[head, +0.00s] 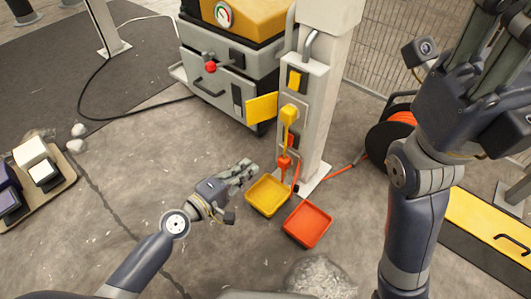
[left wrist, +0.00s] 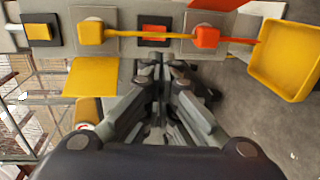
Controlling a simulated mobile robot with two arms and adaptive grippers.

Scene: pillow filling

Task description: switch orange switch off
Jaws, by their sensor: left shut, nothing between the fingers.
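The orange switch (head: 290,142) is on the grey panel (head: 313,100) of the white post, between a yellow plug (head: 289,115) and an orange plug (head: 284,163). In the left wrist view the orange switch (left wrist: 154,33) sits in a dark frame, partly crossed by the yellow cord. My left gripper (head: 247,170) is shut and empty, to the lower left of the panel. Its fingertips (left wrist: 162,68) appear just below the switch in the wrist view; a gap cannot be judged there. My right gripper (head: 490,25) is raised at the upper right, its fingertips cut off by the frame.
A yellow flap (head: 262,107) stands out left of the panel, below a yellow switch (head: 295,80). A yellow tray (head: 268,195) and an orange tray (head: 307,223) are at the post's foot. A machine (head: 225,80) stands behind left.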

